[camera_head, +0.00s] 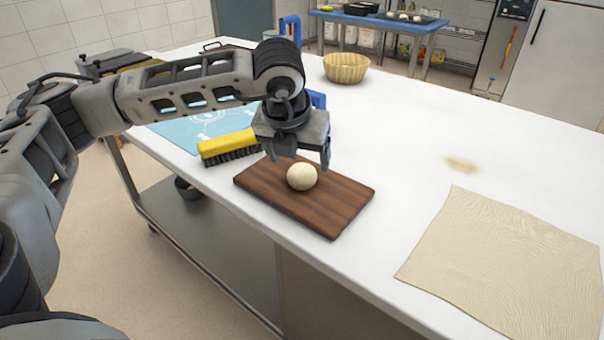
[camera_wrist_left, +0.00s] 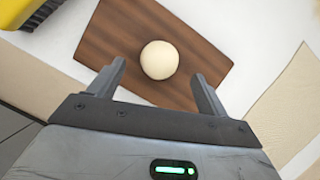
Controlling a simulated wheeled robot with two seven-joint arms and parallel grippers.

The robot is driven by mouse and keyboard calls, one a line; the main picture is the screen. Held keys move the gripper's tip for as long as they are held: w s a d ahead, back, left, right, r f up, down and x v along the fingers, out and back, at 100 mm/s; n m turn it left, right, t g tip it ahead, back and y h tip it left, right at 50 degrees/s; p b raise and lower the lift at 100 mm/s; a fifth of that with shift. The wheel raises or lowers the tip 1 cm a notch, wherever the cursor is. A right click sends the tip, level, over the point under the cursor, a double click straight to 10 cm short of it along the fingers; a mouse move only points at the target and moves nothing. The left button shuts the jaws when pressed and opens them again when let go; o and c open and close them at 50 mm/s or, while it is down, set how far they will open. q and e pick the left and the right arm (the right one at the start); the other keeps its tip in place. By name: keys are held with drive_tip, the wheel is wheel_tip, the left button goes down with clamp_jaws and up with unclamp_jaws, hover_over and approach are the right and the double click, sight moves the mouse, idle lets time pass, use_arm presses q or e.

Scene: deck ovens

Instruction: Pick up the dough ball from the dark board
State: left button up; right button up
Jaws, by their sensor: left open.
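The pale, round dough ball (camera_head: 302,176) sits on the dark wooden board (camera_head: 336,208), near the board's middle, on the white table. My left gripper (camera_head: 300,160) hangs just above and behind the ball, fingers pointing down, open and empty. In the left wrist view the dough ball (camera_wrist_left: 159,60) shows beyond and between the two fingertips (camera_wrist_left: 160,75), and the dark board (camera_wrist_left: 112,35) lies beneath. I cannot tell the exact height of the fingers above the ball. My right gripper is in neither view.
A yellow brush (camera_head: 228,144) with dark bristles lies left of the board, beside a light blue mat (camera_head: 185,128). A beige cloth (camera_head: 510,265) lies at the right. A wicker basket (camera_head: 346,68) stands further back. The table between basket and cloth is mostly clear.

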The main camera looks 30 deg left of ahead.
sight(302, 174)
use_arm(q)
drive_tip(key=x, duration=0.4)
drive_tip(key=shift+f+p, duration=0.35)
drive_tip(key=shift+p, duration=0.05)
drive_tip(key=shift+c, duration=0.3)
drive_tip(key=c, duration=1)
drive_tip(key=shift+r, duration=0.1)
